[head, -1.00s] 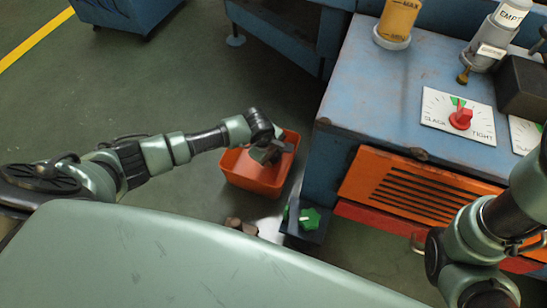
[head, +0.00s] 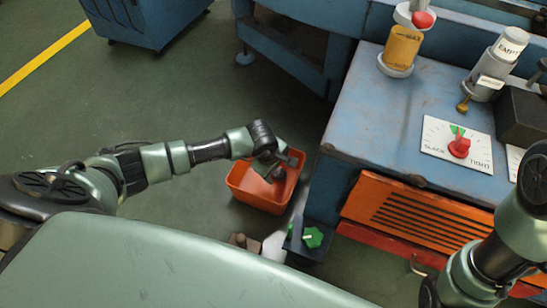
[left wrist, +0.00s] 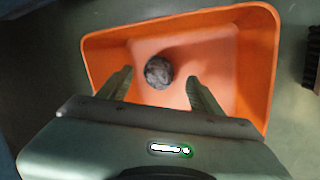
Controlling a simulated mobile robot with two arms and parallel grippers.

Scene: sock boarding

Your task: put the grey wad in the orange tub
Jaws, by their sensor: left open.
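The orange tub (head: 250,194) stands on the floor left of the blue machine. My left gripper (head: 281,168) is over the tub. In the left wrist view the fingers of my left gripper (left wrist: 160,78) are spread apart. The grey wad (left wrist: 158,72), a dark, mottled round lump, shows between the fingers against the inside of the tub (left wrist: 262,70). It looks apart from both fingers. I cannot tell whether it rests on the tub's bottom or is just above it. My right arm shows at the right of the head view, but its gripper is out of view.
The blue machine (head: 365,125) with a red dial (head: 459,148) and an orange vented panel (head: 410,215) stands close right of the tub. A green knob (head: 313,237) and small brown lumps (head: 243,241) are in front of it. Open floor lies left.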

